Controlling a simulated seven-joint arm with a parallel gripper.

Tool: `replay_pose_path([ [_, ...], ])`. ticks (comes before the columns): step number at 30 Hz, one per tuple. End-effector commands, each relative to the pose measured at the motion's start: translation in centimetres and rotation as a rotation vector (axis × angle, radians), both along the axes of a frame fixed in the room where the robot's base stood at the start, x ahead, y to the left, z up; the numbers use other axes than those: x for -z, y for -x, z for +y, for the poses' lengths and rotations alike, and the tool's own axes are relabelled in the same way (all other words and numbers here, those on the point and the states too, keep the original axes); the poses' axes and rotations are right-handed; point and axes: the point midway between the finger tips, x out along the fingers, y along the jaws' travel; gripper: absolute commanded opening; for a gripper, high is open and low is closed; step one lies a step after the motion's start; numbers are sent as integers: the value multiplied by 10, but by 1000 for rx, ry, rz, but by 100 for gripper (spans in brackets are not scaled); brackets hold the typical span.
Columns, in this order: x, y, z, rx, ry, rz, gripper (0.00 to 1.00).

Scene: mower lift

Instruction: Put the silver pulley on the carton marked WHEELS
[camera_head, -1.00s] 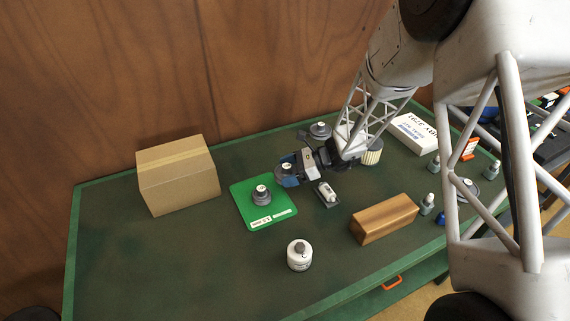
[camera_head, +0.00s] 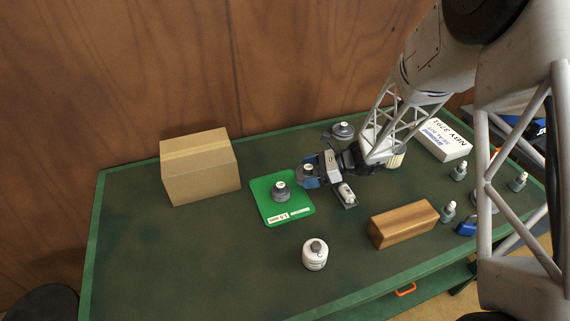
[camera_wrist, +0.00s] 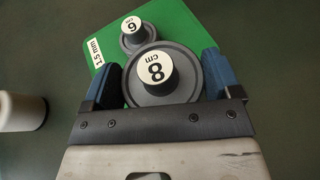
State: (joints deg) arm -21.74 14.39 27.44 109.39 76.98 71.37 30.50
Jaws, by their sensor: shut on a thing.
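My gripper (camera_head: 309,175) has blue-padded fingers and is shut on a grey disc with a knob. The disc's white cap reads "8 cm" in the wrist view (camera_wrist: 158,85), with a finger on each side. A smaller grey disc (camera_head: 281,192), capped "6 cm", stands on the green mat (camera_head: 302,206), just beyond the held one in the wrist view. A plain brown carton (camera_head: 202,175) stands at the left; no WHEELS marking shows on it. Another grey round piece (camera_head: 343,130) lies behind my gripper; I cannot tell whether any piece is the silver pulley.
A white box with print (camera_head: 445,140), a wooden block (camera_head: 403,224), a white jar (camera_head: 315,258) and several small bottles (camera_head: 459,171) stand on the dark green table. The table's front left is clear.

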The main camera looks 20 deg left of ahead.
Motion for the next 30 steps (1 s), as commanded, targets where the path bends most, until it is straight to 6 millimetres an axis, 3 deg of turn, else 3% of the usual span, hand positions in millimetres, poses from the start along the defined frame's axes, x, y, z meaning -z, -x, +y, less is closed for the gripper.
replay_pose_path([
  [8,-2,2,3,-2,1,-1,59],
  [14,-10,11,17,-10,2,-3,59],
  [23,-33,39,57,-31,6,-9,59],
  [30,-58,74,99,-53,9,-11,59],
])
